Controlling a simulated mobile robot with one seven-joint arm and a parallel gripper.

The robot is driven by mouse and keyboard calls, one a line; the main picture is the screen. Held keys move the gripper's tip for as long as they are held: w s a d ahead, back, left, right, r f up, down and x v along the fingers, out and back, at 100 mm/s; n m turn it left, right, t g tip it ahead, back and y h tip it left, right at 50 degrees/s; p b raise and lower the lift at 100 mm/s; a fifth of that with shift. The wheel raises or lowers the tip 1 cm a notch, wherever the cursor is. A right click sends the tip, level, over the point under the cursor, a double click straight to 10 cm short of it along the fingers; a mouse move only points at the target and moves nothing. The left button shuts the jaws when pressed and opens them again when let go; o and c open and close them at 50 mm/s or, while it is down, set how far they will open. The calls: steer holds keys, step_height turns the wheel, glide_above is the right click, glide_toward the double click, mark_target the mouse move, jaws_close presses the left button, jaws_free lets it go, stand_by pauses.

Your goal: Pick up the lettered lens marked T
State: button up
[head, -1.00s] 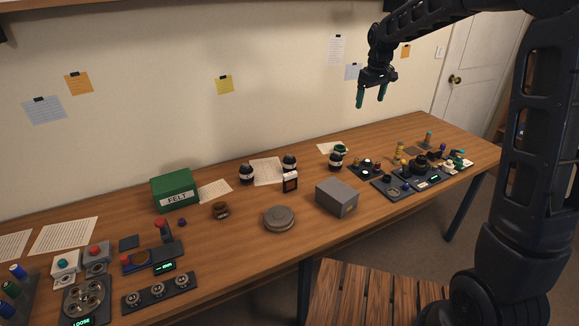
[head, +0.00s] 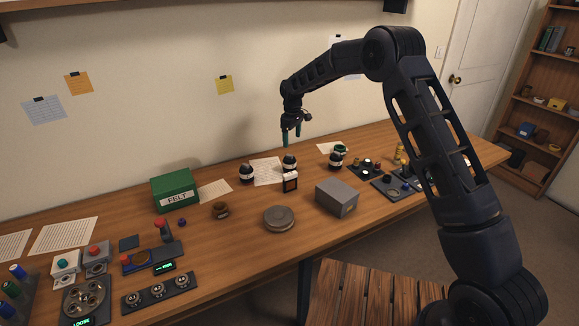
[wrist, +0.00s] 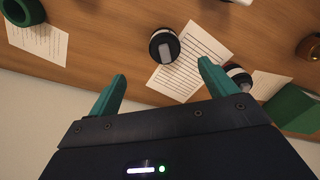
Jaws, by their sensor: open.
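Three black-and-white lenses stand on the wooden table in the head view: a left one (head: 246,174), a middle one (head: 289,162) and a right one (head: 335,160). Their letters are too small to read, so I cannot tell which is T. My gripper (head: 291,138) is open and empty, fingers down, above the middle lens. In the wrist view, one lens (wrist: 164,46) with a grey mark on top shows just beyond the open fingertips (wrist: 162,70). Another lens (wrist: 238,76) is partly hidden behind the right finger.
A small black-framed stand (head: 290,182) is close in front of the middle lens. A green ring-shaped item (head: 341,149) is behind the right lens.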

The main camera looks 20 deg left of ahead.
mark_target(289, 155)
steer(key=shift+s+a+f, duration=0.15)
steer(key=shift+a+f, duration=0.3)
steer(key=shift+f, duration=0.2)
step_height(289, 155, down, 10)
steer(key=shift+s+f, duration=0.1)
steer(key=shift+f, duration=0.15)
steer(key=c, duration=1.2)
steer(key=shift+r, duration=0.1)
steer(key=c, duration=0.3)
